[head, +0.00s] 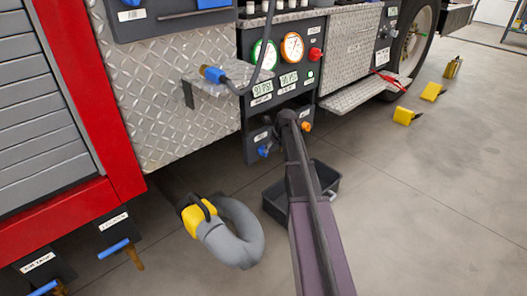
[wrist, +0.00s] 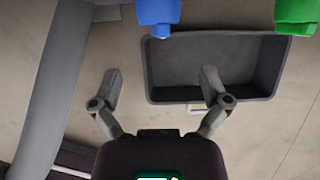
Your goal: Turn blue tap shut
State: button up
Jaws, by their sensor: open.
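The blue tap (head: 264,151) is small in the head view, low on the dark pump panel, left of my arm. In the wrist view a blue part (wrist: 158,14), which looks like this tap, hangs at the top edge, cut off by the frame. My gripper (wrist: 160,78) is open and empty, its two fingers spread apart below the blue part in the picture. I see no contact between them. In the head view my arm reaches to the panel and the gripper's fingers cannot be made out.
A green part (wrist: 296,14) is at the wrist view's top right. A black tray (head: 329,194) stands on the floor under the panel. An orange knob (head: 306,126) is right of my arm. A thick grey hose (head: 238,235) lies at left.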

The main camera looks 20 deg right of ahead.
jog(key=w, duration=0.1)
jog(key=w+a+f+b, duration=0.1)
jog(key=w, duration=0.2)
jog(key=shift+a+f, duration=0.2)
jog(key=shift+b+x, duration=1.75)
jog(key=shift+b, duration=0.1)
jog(key=shift+c, duration=0.2)
jog(key=c, duration=1.1)
